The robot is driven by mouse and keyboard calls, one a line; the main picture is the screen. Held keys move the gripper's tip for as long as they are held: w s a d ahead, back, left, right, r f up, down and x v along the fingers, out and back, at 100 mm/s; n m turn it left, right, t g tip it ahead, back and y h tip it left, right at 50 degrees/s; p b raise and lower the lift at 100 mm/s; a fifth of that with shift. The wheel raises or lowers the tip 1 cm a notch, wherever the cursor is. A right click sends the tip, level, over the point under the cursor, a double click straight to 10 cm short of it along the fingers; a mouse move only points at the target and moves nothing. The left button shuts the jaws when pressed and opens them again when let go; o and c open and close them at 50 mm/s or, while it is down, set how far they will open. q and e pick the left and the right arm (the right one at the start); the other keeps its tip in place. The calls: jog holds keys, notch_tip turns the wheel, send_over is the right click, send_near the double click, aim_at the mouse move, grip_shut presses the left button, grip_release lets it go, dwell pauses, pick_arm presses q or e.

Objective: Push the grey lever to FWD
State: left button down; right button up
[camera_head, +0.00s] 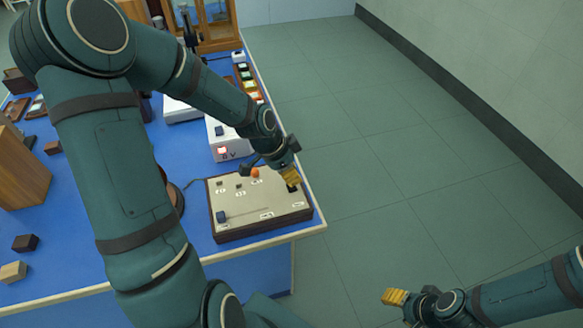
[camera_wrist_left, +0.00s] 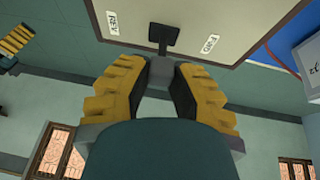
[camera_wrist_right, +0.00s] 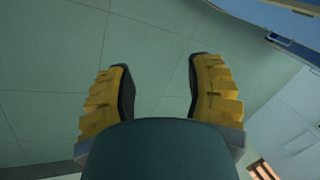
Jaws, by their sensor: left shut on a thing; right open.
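The control panel (camera_head: 272,198) is a beige-topped box with a dark rim, near the bench corner in the head view. My left gripper (camera_head: 290,177) is over its right end. In the left wrist view, the gripper (camera_wrist_left: 160,85) is shut on the lever's grey grip (camera_wrist_left: 188,73). The lever's dark base (camera_wrist_left: 163,36) sits on the panel between a REV label (camera_wrist_left: 110,22) on the left and an FWD label (camera_wrist_left: 209,43) on the right. The lever's exact tilt is hard to tell. My right gripper (camera_head: 395,297) is open and empty, over the floor.
The panel also carries an orange knob (camera_head: 255,172) and a blue knob (camera_head: 221,216) by a slot. A white box with a red-lit display (camera_head: 222,150) stands behind it. Wooden blocks and cases lie to the left on the blue bench. The floor to the right is clear.

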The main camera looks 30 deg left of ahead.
pick_arm(q)
jog(key=a+g+h+p, duration=0.1)
jog(key=p, duration=0.2)
jog(key=shift+w+n+h+p, duration=0.3)
jog(key=shift+w, duration=0.1)
jog(key=shift+w+a+f+g+h+p, duration=0.15)
jog(key=shift+f+g+h+p, duration=0.05)
jog(key=shift+g+h+p, duration=0.25)
jog(key=shift+w+a+f+g+h+p, duration=0.3)
jog(key=shift+g+h+p, duration=0.1)
jog(key=shift+h, duration=0.15)
pick_arm(e)
notch_tip(320, 180, up, 6)
jog(key=w, duration=0.1)
jog(key=shift+w, duration=0.35)
jog(key=shift+d, duration=0.1)
pick_arm(q)
jog(key=c, duration=0.8)
grip_release()
jog(key=shift+r, duration=0.1)
jog(key=v, duration=1.2)
